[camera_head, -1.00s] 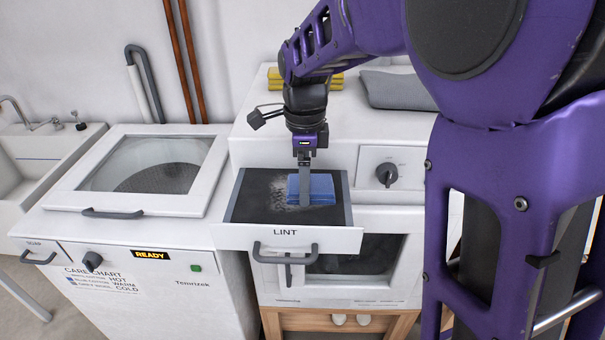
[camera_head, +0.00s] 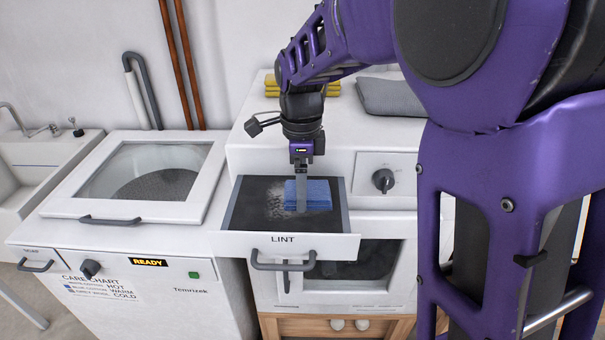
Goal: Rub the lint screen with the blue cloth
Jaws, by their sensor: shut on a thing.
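The blue cloth (camera_head: 318,194) is a folded pad at the right of the open lint drawer. My gripper (camera_head: 301,205) points straight down and is shut on the cloth, which appears to rest on the dark lint screen (camera_head: 255,190). Pale grey lint speckles (camera_head: 276,203) lie on the screen just left of the cloth. The drawer front (camera_head: 325,245) is white and marked LINT. The screen under the cloth is hidden.
A dryer knob (camera_head: 383,181) is right of the drawer. The drawer handle (camera_head: 283,264) sticks out in front. Folded yellow cloths (camera_head: 272,85) and a grey folded cloth (camera_head: 392,97) lie on the dryer top. A washer with a glass lid (camera_head: 145,172) stands left.

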